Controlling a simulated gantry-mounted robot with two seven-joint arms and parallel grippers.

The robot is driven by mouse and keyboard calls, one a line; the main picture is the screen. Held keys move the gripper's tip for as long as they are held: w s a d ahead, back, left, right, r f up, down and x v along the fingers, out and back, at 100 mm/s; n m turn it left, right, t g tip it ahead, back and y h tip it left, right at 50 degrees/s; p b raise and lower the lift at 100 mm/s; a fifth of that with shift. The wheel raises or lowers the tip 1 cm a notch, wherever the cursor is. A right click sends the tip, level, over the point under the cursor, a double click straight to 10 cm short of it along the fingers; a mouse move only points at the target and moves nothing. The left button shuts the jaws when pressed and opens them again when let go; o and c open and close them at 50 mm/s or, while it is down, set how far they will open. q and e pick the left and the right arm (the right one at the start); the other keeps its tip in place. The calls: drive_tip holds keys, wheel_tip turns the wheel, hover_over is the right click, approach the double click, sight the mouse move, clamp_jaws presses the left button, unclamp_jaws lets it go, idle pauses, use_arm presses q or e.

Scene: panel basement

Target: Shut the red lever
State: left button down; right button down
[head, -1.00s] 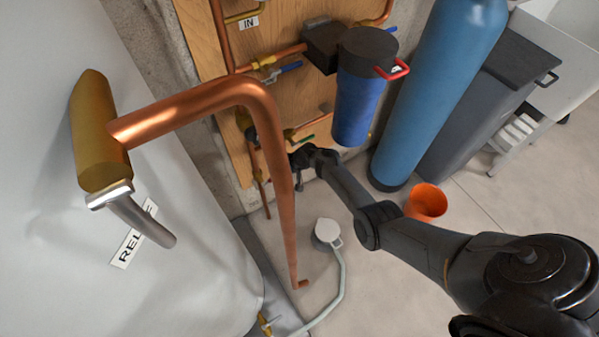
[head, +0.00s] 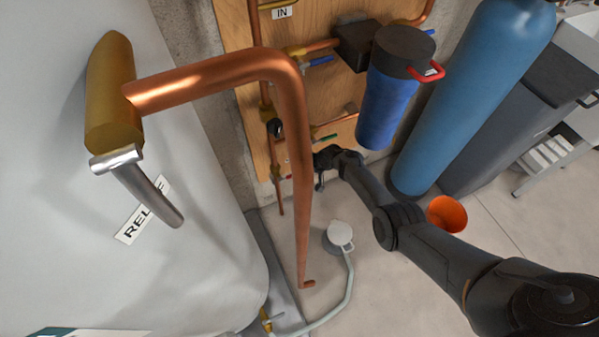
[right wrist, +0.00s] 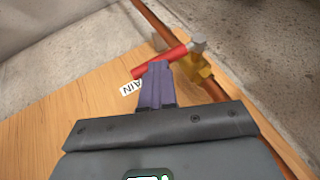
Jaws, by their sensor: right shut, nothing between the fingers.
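The red lever (right wrist: 160,60) sits on a brass valve (right wrist: 199,70) on a copper pipe, in the right wrist view. It slants across the pipe's line, its free end toward the lower left. In the head view only a small bit of red (head: 287,178) shows beside the gripper. My right gripper (right wrist: 159,66) is shut and empty. Its fingertips overlap the lever's middle in the picture; I cannot tell whether they touch it. In the head view the right gripper (head: 322,165) is low at the wooden panel, partly behind my own arm. My left gripper is not in view.
A partly hidden label (right wrist: 131,87) lies near the lever. A thick copper pipe (head: 293,130) stands in front of the panel.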

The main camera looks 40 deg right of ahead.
drive_tip(key=shift+s+d+f, duration=0.25)
drive_tip(key=shift+s+f, duration=0.1)
drive_tip(key=shift+f, duration=0.1)
drive_tip(key=p+v, duration=0.6)
drive_tip(key=v, duration=0.1)
drive_tip(key=shift+r+p, duration=0.3)
drive_tip(key=shift+r, duration=0.3)
drive_tip(key=shift+w+a, duration=0.15)
drive_tip(key=shift+w, duration=0.05)
